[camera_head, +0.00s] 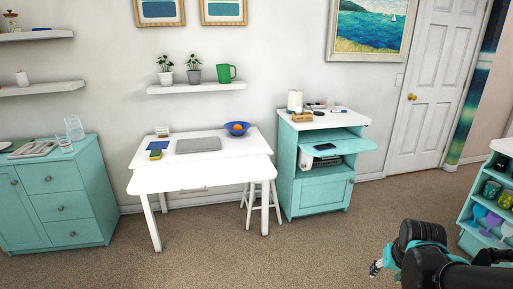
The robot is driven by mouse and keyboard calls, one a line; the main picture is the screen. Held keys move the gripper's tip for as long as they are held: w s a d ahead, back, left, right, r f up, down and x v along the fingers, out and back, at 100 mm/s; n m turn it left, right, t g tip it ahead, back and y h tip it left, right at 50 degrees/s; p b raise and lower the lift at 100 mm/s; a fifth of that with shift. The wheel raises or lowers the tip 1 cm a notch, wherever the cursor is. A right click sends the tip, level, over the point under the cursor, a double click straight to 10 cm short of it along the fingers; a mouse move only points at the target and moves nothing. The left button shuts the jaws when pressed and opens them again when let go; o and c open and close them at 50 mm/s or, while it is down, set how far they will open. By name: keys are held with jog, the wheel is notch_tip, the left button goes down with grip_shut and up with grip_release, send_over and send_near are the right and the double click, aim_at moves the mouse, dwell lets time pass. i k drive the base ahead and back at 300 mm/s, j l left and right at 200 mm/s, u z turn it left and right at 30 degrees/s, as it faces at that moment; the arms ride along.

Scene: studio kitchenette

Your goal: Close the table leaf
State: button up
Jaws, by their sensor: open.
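A white table (240,141) stands against the wall left of centre. Its leaf (205,178), a wide white board with rounded front corners, sticks out along the table's front, with a small handle below its front edge. My gripper (376,268) is at the lower right, well to the right of the table and apart from it. It is small and partly hidden behind my arm; its jaws appear open and empty.
A white stool (262,196) stands under the table's right side. A laptop (198,145) and a blue bowl (237,128) with orange fruit are on top. A teal cabinet (324,190) has its shelf (345,144) pulled out. Carpet (210,255) in front is clear.

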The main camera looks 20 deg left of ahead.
aim_at(158, 178)
jog(key=u, duration=1.4)
